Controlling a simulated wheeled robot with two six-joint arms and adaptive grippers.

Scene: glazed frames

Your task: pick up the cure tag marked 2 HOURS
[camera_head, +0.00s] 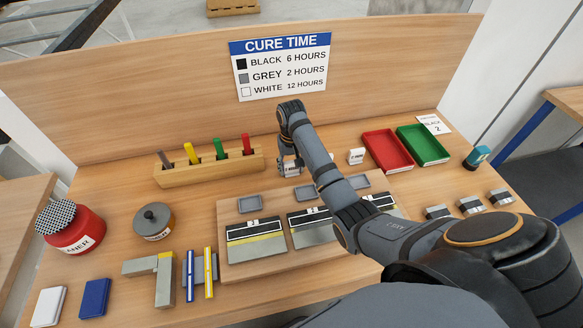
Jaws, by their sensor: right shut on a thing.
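My right arm reaches in from the lower right, and its gripper (290,168) points down over the back middle of the bench. It is shut on a small white tag (291,171), whose print is too small to read and partly hidden by the fingers. A second small white tag (356,156) stands to the right, left of the red tray; its print is also too small to read. My left gripper is not in view.
A cure time sign (281,66) on the back panel lists grey as 2 hours. Glazed frames (254,240) lie on a wooden board under my arm. A marker rack (209,168) stands left; red (388,151) and green (423,145) trays stand right.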

